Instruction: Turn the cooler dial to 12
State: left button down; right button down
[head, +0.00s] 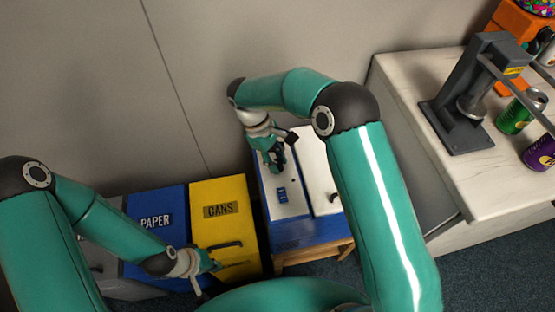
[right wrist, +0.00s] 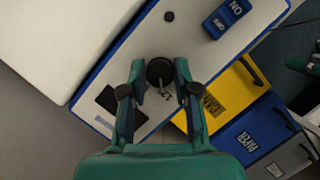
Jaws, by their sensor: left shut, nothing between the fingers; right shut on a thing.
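The cooler is a blue and white box, its white top panel (head: 287,210) showing in the head view below my right arm. In the right wrist view the dial (right wrist: 159,71) is a round black knob on that panel. My right gripper (right wrist: 160,70) has a fingertip on either side of the dial and is shut on it. A pale pointer line on the dial points toward a small printed mark that looks like 12. In the head view my right gripper (head: 275,165) hides the dial. My left gripper (head: 210,264) is shut and empty in front of the yellow bin.
The yellow CANS bin (head: 221,190) and blue PAPER bin (head: 156,206) stand left of the cooler. A counter (head: 415,100) with cans stands right.

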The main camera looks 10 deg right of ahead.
jog(key=shift+w, duration=0.1)
jog(key=c, duration=0.9)
grip_release()
jog(key=v, duration=1.2)
